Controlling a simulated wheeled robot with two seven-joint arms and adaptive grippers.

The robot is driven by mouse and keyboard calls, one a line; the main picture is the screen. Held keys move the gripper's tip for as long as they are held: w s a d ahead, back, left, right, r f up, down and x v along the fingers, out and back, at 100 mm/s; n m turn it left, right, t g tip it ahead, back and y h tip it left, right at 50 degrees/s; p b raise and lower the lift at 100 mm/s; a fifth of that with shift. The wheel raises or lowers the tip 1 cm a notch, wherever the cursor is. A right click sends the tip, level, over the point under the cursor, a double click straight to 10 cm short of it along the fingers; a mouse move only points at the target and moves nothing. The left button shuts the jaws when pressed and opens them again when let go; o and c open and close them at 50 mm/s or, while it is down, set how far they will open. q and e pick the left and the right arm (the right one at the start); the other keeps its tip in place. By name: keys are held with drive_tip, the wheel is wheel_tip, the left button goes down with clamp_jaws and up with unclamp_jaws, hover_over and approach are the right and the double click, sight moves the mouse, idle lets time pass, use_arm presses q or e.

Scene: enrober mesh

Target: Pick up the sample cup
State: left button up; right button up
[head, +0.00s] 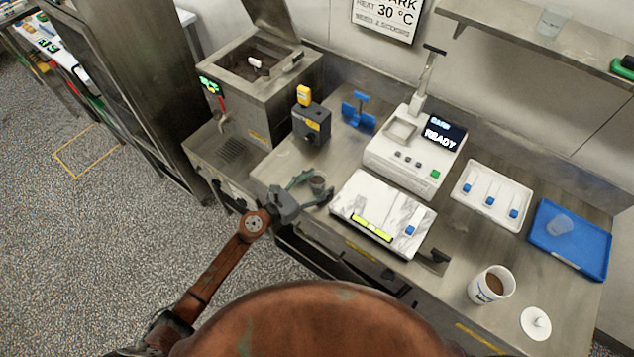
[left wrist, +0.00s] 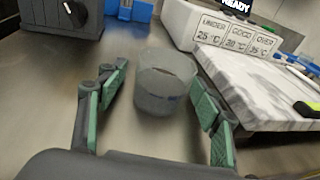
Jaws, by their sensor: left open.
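The sample cup (head: 318,182) is a small, clear grey cup with something brown in it. It stands upright on the steel counter, left of the marble slab. My left gripper (head: 312,188) is open, low over the counter, with its fingers pointing at the cup. In the left wrist view the cup (left wrist: 165,82) stands between and slightly beyond the green-padded fingertips (left wrist: 160,88). A gap shows on each side, so neither finger appears to touch it. My right gripper is not in view.
The marble slab (head: 400,206) lies close to the right. A dark grey device (head: 312,124), a blue stand (head: 358,111) and a white READY machine (head: 414,152) stand behind. Farther right are a white tray (head: 494,172), a blue tray (head: 594,262) and a white mug (head: 478,290).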

use_arm(q)
drive_tip(key=shift+c, duration=0.3)
drive_tip(key=c, duration=1.3)
drive_tip(key=shift+o, duration=0.2)
